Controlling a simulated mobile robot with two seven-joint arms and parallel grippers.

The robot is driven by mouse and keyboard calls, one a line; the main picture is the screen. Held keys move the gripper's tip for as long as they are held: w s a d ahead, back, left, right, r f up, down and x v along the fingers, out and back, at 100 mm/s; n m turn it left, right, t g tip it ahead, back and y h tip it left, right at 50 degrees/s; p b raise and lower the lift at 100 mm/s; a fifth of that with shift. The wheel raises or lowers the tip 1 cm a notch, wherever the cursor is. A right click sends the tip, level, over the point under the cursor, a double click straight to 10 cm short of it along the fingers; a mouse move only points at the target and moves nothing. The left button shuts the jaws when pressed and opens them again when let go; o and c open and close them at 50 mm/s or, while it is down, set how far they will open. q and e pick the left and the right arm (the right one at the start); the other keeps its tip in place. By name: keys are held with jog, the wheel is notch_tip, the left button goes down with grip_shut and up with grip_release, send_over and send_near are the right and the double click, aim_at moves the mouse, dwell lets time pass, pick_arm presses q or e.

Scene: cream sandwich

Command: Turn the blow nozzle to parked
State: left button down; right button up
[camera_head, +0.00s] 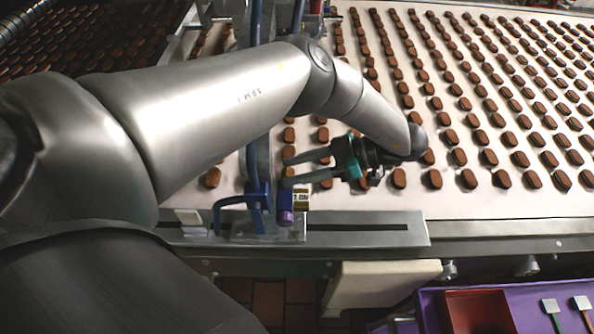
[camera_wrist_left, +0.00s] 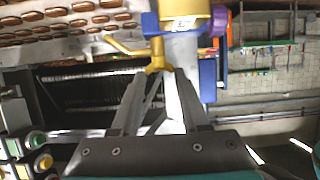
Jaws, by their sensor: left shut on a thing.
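The blow nozzle assembly is a blue upright post (camera_head: 258,165) with a bent blue arm (camera_head: 232,201) to its left, clamped at the near edge of the conveyor. In the left wrist view the bent nozzle arm (camera_wrist_left: 120,45) looks yellow. My left gripper (camera_head: 288,170) reaches from the right, its fingers beside the post. In the wrist view the fingers converge on the yellow base of the nozzle arm (camera_wrist_left: 157,60), which appears held between them. My right gripper is out of view.
A pale conveyor (camera_head: 450,205) carries rows of brown cream sandwiches. A slotted metal rail (camera_head: 370,228) runs along its near edge. A purple tray (camera_head: 430,310) with a red bin (camera_head: 478,310) stands at lower right. My left arm covers much of the left side.

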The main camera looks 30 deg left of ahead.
pick_arm(q)
jog(key=c, duration=0.7)
grip_release()
notch_tip(320, 180, up, 20)
jog(key=shift+r+p, duration=0.1)
jog(key=shift+p, duration=1)
